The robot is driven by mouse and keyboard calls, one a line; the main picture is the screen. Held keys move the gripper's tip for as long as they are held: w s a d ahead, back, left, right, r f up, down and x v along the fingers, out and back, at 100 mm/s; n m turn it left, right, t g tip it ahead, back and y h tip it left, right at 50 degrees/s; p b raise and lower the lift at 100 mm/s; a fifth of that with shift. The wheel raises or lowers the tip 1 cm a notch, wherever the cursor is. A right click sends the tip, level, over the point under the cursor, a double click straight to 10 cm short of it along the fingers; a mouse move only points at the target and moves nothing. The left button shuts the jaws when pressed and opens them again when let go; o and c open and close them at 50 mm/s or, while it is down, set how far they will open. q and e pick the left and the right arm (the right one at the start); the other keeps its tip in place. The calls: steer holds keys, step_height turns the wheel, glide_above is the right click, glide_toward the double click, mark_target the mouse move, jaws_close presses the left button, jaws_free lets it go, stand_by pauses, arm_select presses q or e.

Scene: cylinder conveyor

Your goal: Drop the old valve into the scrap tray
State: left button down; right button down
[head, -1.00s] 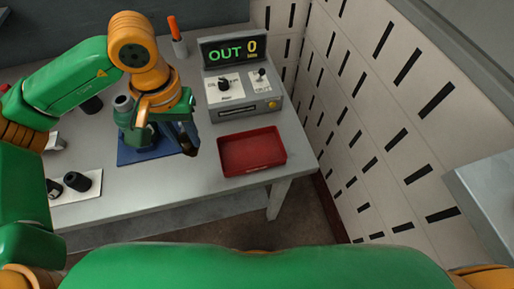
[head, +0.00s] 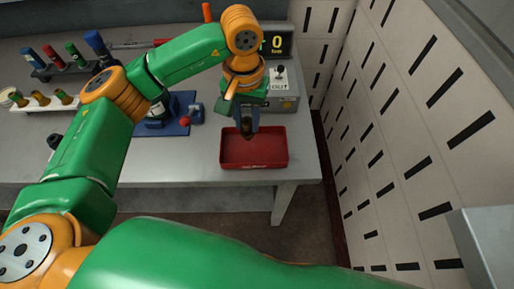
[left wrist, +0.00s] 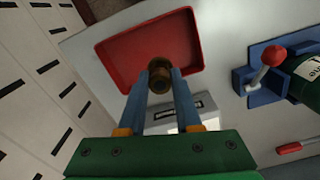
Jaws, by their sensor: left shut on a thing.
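The old valve (left wrist: 160,78) is a small brown, brass-like piece held between the blue fingers of my left gripper (left wrist: 162,92). In the head view my left gripper (head: 247,128) points down over the back part of the red scrap tray (head: 255,152). The tray also shows in the left wrist view (left wrist: 115,52), behind the valve. The tray looks empty. The valve appears above the tray floor; its exact height I cannot tell. My right gripper is not in view.
A grey box (head: 284,85) with a display stands behind the tray. Left of the tray is a blue fixture (head: 180,112) with a red-knobbed lever (left wrist: 271,55). Racks with coloured cylinders (head: 70,55) stand at the back left. A slotted wall (head: 420,120) bounds the right.

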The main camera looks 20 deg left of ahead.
arm_select(q)
steer(key=c, duration=0.5)
jaws_free()
steer(key=shift+s+a+r, duration=0.1)
steer(key=shift+a, duration=0.15)
steer(key=shift+d, duration=0.1)
step_height(320, 180, up, 6)
steer(key=shift+r+b, duration=0.1)
steer(key=shift+b, duration=0.65)
steer(key=shift+r, duration=0.45)
